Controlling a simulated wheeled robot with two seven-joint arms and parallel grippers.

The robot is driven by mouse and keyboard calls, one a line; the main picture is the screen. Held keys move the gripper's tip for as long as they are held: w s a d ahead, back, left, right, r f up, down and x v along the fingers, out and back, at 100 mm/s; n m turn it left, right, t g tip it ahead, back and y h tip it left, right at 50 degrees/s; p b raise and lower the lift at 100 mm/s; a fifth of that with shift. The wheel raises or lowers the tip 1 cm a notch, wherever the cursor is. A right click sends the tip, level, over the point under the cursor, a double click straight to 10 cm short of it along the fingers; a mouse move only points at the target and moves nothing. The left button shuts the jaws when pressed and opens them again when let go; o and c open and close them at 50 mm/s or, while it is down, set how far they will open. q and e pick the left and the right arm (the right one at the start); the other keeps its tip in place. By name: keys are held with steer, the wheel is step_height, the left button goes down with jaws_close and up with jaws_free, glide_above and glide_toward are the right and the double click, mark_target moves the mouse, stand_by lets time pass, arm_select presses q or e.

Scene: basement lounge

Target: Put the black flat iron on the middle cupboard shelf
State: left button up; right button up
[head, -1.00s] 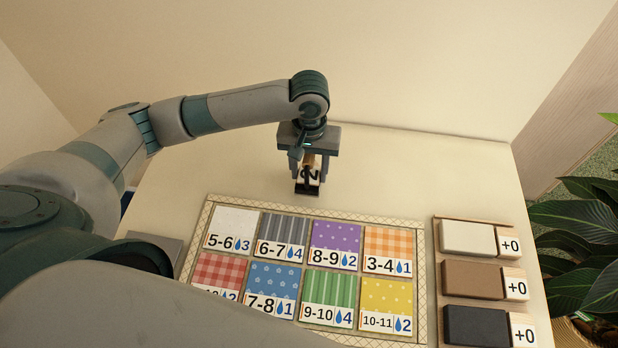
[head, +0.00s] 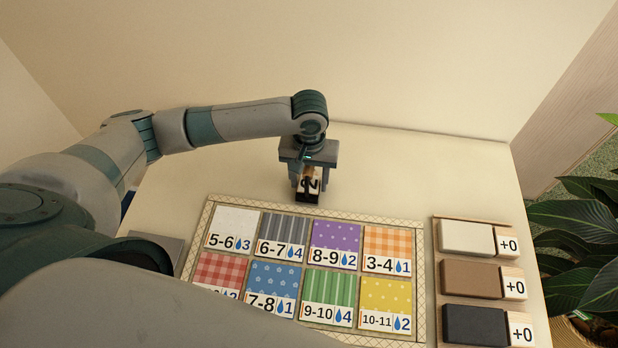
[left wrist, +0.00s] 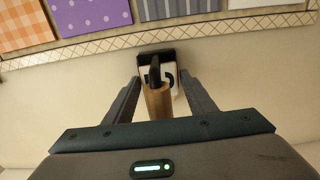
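The black flat iron (head: 307,198) is a small dark piece with a wooden handle and a white tag bearing a figure. It is at the back of the pale table, behind the patterned mat. My left gripper (head: 308,182) points down over it. In the left wrist view the iron (left wrist: 157,60) is between the fingertips of my left gripper (left wrist: 160,76), with the handle running up between the fingers. A gap shows on each side of the handle, so the fingers look open around it. My right gripper is not in view. No cupboard shelf is in view.
A framed mat (head: 208,212) with several patterned, numbered tiles lies in front of the iron. A wooden rack (head: 437,240) with white, brown and black blocks lies to the right. A leafy plant (head: 580,215) is beyond the table's right edge. The wall (head: 430,70) is close behind.

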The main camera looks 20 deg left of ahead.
arm_select(q)
steer(key=shift+o, duration=0.9)
steer(key=shift+r, duration=0.55)
step_height(320, 180, up, 11)
steer(key=shift+r+b, duration=0.1)
steer(key=shift+b, duration=0.5)
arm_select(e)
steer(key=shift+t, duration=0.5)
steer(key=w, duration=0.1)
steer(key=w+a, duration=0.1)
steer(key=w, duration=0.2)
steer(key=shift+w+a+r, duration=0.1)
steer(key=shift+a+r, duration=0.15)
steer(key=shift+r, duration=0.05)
